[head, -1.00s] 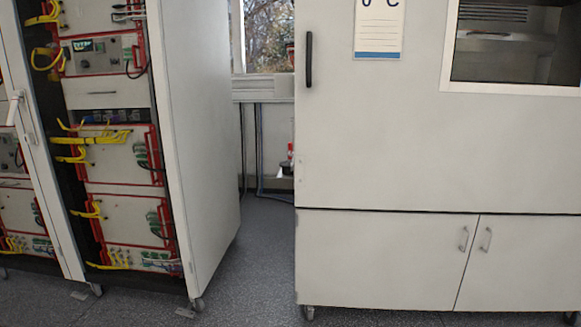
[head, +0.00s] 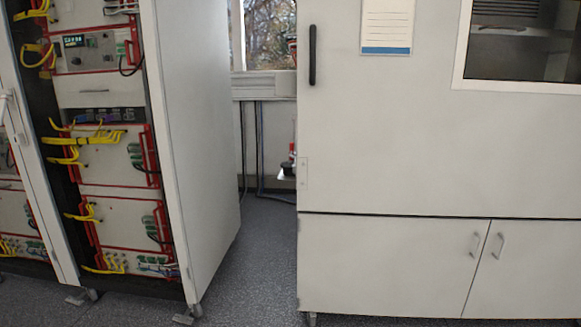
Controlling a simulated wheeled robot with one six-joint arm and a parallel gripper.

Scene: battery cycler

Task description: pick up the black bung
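I see no black bung in the head view. My gripper is not in the picture either. The view holds a battery cycler rack (head: 191,120) on the left and a large pale cabinet (head: 385,150) on the right.
A strip of grey floor (head: 262,240) runs between the rack and the cabinet towards a window (head: 263,36). Castors stand under the rack. A small red and dark object (head: 290,160) shows beside the cabinet's left edge, too small to make out. Yellow cables (head: 85,138) hang at the rack's front.

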